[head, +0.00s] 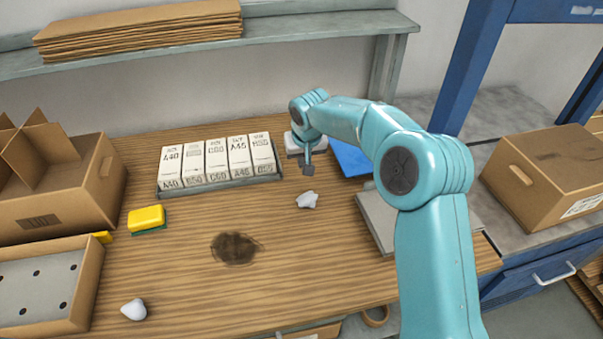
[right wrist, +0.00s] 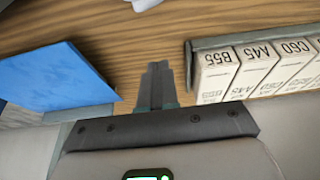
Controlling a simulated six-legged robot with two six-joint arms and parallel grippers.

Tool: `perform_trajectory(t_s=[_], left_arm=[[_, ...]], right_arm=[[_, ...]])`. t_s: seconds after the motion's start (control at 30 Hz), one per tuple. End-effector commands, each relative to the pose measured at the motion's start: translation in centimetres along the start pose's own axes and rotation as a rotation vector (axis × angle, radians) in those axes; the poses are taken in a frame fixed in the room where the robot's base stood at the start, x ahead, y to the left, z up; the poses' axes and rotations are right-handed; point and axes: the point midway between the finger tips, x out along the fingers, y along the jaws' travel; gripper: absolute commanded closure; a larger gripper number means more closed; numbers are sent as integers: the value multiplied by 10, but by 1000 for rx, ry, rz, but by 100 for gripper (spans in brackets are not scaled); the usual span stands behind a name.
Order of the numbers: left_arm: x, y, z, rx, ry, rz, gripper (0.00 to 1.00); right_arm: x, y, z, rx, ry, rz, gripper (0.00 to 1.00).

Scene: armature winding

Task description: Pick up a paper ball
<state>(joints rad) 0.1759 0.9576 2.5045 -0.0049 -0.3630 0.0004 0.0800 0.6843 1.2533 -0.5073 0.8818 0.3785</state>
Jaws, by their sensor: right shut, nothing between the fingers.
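A crumpled white paper ball (head: 307,200) lies on the wooden table near the middle in the head view. A part of it shows at the top edge of the right wrist view (right wrist: 146,4). A second white paper ball (head: 133,309) lies at the front left of the table. My right gripper (head: 308,170) is above the table, a little behind the nearer-to-middle ball and apart from it. Its fingers (right wrist: 158,72) are shut together with nothing between them. My left gripper is not in view.
A tray of labelled white boxes (head: 218,188) stands left of my right gripper, close by. A blue folder (head: 350,158) lies to its right. A yellow sponge (head: 146,217), cardboard boxes (head: 105,208) and a dark stain (head: 234,248) are on the left. The table front centre is clear.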

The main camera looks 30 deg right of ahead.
Motion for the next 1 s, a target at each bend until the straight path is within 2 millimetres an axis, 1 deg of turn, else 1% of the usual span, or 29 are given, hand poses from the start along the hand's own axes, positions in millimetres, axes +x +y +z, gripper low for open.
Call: perform_trajectory(t_s=[0.17, 0.47, 0.5, 0.7, 0.83, 1.0], left_arm=[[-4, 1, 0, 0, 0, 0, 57], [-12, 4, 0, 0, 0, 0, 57], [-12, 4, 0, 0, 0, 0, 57], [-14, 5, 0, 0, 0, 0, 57], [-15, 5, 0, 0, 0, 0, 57], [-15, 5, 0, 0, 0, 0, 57]], right_arm=[[31, 0, 2, 1, -6, 0, 100], [98, -1, 1, 0, -4, 0, 100], [90, 0, 6, -2, -2, 0, 100], [83, -1, 26, -1, -1, 0, 100], [82, -1, 33, -1, -2, 0, 100], [81, -1, 36, 0, 0, -1, 100]])
